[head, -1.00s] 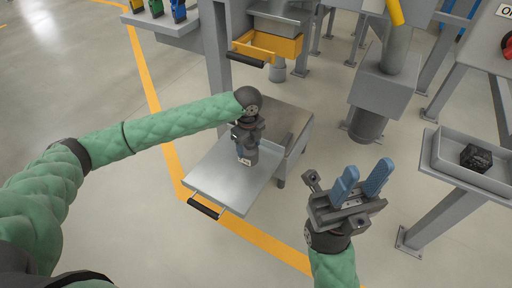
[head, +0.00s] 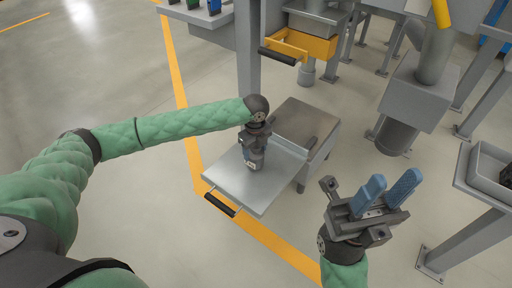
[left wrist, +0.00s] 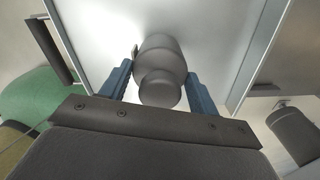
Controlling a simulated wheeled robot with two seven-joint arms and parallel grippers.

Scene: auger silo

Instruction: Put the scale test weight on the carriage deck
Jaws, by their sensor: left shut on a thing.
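The scale test weight (left wrist: 160,68) is a grey stepped cylinder with a round knob, seen from above in the left wrist view. My left gripper (head: 256,158) is shut on it, with a blue finger on each side. In the head view the gripper largely hides the weight. Both are over the carriage deck (head: 233,180), a bare metal plate with a black front handle; it also fills the middle of the left wrist view (left wrist: 215,40). I cannot tell whether the weight touches the deck. My right gripper (head: 392,187) is open and empty, to the right of the deck.
A grey box-shaped part (head: 312,125) stands behind the deck. A yellow drawer (head: 305,45) with a black handle hangs above it. A grey tray (head: 480,165) with a dark lump stands at the right edge. The deck around the weight is clear.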

